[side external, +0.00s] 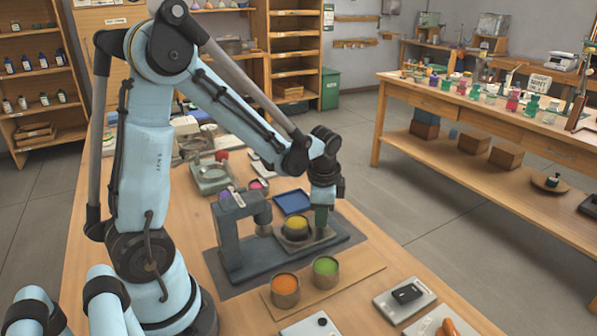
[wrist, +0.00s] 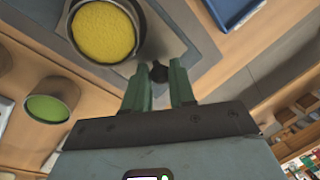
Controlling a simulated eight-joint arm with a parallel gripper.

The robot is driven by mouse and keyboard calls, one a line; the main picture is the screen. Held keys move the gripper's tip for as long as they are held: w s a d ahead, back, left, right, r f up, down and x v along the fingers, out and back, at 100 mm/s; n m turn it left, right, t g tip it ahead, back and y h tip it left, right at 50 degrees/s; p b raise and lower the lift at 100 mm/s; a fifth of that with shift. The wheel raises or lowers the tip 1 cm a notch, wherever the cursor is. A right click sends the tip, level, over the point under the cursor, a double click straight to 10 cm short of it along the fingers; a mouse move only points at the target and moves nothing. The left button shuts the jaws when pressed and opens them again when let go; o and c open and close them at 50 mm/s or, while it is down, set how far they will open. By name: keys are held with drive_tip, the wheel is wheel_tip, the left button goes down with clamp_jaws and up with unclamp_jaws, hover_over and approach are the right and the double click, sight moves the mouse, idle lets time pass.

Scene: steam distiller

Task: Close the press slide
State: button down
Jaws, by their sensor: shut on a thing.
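The dark grey press (side external: 232,240) stands on the table with its arch at the left end of a long base. Its slide (side external: 320,240) is out to the right of the arch and carries a round cup filled with yellow powder (side external: 296,224). The yellow-filled cup (wrist: 103,32) also shows at the upper left of the wrist view. My gripper (side external: 321,222) is at the slide's outer end. In the wrist view its green fingers (wrist: 160,78) are shut on a small dark knob (wrist: 160,71). The knob is hidden in the side view.
Cups of orange powder (side external: 285,290) and green powder (side external: 325,271) stand on a wooden board in front of the press. A blue tray (side external: 293,202) lies behind it. A grey scale-like device (side external: 404,298) is at the front right. Clutter fills the table's far end.

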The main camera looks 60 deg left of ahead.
sight(307, 239)
drive_tip(key=shift+s, duration=1.75)
drive_tip(key=c, duration=1.2)
unclamp_jaws()
drive_tip(key=r, duration=0.4)
drive_tip(key=s+d+r, duration=0.1)
drive_tip(key=r, duration=0.3)
drive_tip(key=d+r, duration=0.1)
drive_tip(key=r, duration=0.3)
drive_tip(key=shift+s, duration=0.15)
